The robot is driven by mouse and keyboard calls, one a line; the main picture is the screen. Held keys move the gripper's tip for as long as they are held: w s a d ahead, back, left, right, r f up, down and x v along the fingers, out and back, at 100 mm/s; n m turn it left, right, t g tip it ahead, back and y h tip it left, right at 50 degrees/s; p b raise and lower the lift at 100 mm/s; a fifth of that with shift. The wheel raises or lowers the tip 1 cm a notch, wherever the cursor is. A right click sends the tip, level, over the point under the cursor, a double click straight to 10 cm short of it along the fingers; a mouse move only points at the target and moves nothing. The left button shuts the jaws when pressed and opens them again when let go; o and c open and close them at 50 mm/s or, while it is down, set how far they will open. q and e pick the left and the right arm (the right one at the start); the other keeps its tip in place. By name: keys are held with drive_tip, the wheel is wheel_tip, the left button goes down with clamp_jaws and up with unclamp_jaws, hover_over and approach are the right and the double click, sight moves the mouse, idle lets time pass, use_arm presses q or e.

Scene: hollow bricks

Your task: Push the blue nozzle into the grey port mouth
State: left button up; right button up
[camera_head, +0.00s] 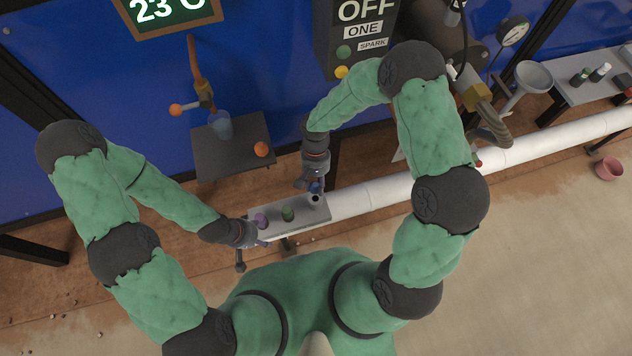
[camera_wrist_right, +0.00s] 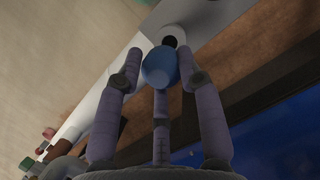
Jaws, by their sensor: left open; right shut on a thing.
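My right gripper (camera_head: 312,184) is shut on the blue nozzle (camera_head: 315,189), above the right end of the grey bench plate. In the right wrist view the nozzle (camera_wrist_right: 159,68) sits between the fingers, its round end facing the camera. The grey port mouth (camera_head: 316,200) shows as a dark opening just below the nozzle. In the right wrist view the dark opening (camera_wrist_right: 171,41) is just beyond the nozzle, partly hidden by it. I cannot tell whether they touch. My left gripper (camera_head: 256,232) is open at the plate's left end, close beside a purple piece (camera_head: 261,219).
A green piece (camera_head: 288,214) stands on the grey plate (camera_head: 304,216) between the purple piece and the port. A white pipe (camera_head: 400,188) runs right from the plate. Behind, a dark side table (camera_head: 215,160) holds a blue cup (camera_head: 220,124) and an orange ball (camera_head: 261,149).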

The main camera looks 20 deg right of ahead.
drive_tip(key=shift+f+b, duration=2.2)
drive_tip(key=shift+f, duration=0.7)
drive_tip(key=shift+f+b, duration=0.95)
drive_tip(key=shift+f, duration=0.05)
drive_tip(key=o, duration=1.2)
drive_tip(key=v, duration=1.2)
